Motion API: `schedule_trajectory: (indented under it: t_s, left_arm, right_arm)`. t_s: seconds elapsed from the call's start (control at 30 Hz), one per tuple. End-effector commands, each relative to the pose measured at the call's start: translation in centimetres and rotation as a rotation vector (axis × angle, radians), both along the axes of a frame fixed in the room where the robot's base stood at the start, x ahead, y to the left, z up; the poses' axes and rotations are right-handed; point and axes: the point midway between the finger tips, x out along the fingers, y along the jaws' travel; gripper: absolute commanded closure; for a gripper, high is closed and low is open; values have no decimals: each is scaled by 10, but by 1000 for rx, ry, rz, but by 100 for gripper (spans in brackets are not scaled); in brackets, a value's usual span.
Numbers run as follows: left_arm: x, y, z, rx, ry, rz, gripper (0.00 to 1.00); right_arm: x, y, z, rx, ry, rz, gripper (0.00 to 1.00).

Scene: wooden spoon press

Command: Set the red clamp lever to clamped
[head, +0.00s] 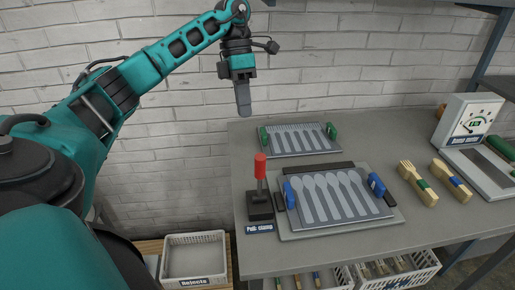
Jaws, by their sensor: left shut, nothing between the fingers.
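The red clamp lever (260,167) stands upright on a black base (260,206) at the left part of the grey table. Right of the lever is a press plate (345,228) with several spoon-shaped forms between two blue clamps (376,185). My left gripper (243,108) is above the table's back left corner, pointing down. It is shut and empty, above and behind the lever and apart from it. My right gripper is not in view.
A second plate with green clamps (331,131) lies behind the press. Wooden utensils (418,183) and a scale with a dial (470,121) are at the right. A white "Rejects" basket (193,258) stands lower left, below the table. The air around the lever is free.

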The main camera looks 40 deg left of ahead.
Motion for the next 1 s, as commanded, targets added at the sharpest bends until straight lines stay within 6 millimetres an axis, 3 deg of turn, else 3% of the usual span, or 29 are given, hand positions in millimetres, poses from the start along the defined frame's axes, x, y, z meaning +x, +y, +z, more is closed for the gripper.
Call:
schedule_trajectory:
  t_s: [0.03, 0.37, 0.63, 1.0]
  left_arm:
    - [-2, -3, -14, 1, 3, -3, 100]
    - [-13, -25, -79, 1, 5, -2, 100]
    - [-27, -53, -78, 0, -1, -3, 100]
    - [-30, -60, -79, 0, 0, -1, 100]
  right_arm:
    - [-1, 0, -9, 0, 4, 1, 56]
    - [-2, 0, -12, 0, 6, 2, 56]
    - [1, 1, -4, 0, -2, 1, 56]
    - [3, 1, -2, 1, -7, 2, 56]
